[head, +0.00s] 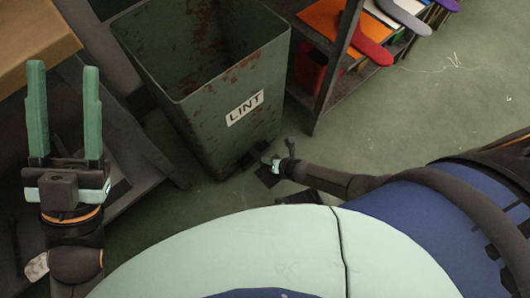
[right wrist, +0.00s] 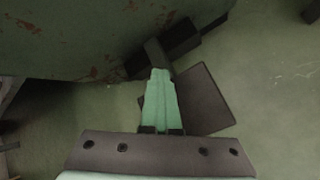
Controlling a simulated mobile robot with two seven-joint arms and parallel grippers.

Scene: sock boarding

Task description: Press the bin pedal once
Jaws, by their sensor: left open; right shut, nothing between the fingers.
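The green, rust-stained bin (head: 205,135) with a LINT label (head: 244,108) stands upright on the floor, its top open in the head view. Its dark pedal plate (right wrist: 206,100) sticks out at the bin's foot. My right gripper (right wrist: 160,75) is shut and empty, low at the pedal; its fingers cover the plate's left edge in the right wrist view. I cannot tell whether they touch it. In the head view the right gripper (head: 268,160) is small beside the bin's lower corner. My left gripper (head: 64,68) is open and empty, pointing up at the left.
A shelf rack (head: 335,65) with coloured boards (head: 371,46) and a red container (head: 309,68) stands right of the bin. A dark bench (head: 130,160) and a wooden top (head: 35,35) are at the left. The green floor (head: 430,110) at the right is mostly clear.

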